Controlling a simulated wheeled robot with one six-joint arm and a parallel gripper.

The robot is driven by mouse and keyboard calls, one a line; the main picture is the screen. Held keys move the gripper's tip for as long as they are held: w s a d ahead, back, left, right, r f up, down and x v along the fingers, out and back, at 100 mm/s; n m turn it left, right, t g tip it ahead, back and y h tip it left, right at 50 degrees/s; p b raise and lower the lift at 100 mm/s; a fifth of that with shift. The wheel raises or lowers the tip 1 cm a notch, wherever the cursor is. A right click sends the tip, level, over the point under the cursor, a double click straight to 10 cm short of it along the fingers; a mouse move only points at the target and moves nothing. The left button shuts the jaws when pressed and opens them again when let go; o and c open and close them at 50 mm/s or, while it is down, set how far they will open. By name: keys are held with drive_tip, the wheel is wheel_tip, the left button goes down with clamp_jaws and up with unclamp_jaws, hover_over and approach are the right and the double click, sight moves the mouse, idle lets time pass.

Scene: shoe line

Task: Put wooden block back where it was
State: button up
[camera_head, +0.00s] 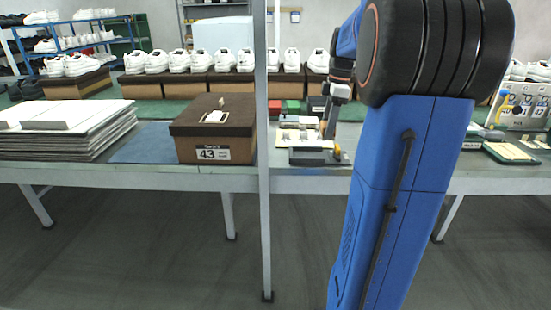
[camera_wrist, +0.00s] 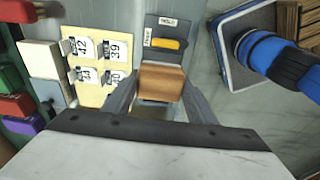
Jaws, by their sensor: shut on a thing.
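The wooden block (camera_wrist: 162,82) is brown with visible grain. In the wrist view it sits between the two fingers of my gripper (camera_wrist: 160,92), which is shut on it. Just beyond the block is a dark grey tray (camera_wrist: 167,23) with a white label and a yellow-and-black tool in it. The block overlaps the tray's near part in this view; I cannot tell whether it touches the tray. In the head view my gripper (camera_head: 331,125) hangs over the table near the same tray (camera_head: 312,157), and the block cannot be made out there.
In the head view a brown shoebox marked 43 (camera_head: 215,130) and stacked white boards (camera_head: 70,135) stand left of an upright post (camera_head: 263,200).

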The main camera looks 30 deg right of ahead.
drive_tip(key=shift+s+d+f, duration=0.2)
drive_tip(key=shift+s+f, duration=0.1)
drive_tip(key=shift+a+f, duration=0.15)
hover_over(274, 157)
drive_tip(key=shift+s+d+f, duration=0.1)
drive_tip(key=shift+d+f, duration=0.05)
drive_tip(key=shift+f, duration=0.35)
drive_tip(key=shift+s+d+f, duration=0.1)
drive_tip(key=shift+f, duration=2.9)
drive_tip(key=shift+f, duration=0.1)
drive_tip(key=o, duration=0.9)
drive_tip(key=shift+o, duration=0.3)
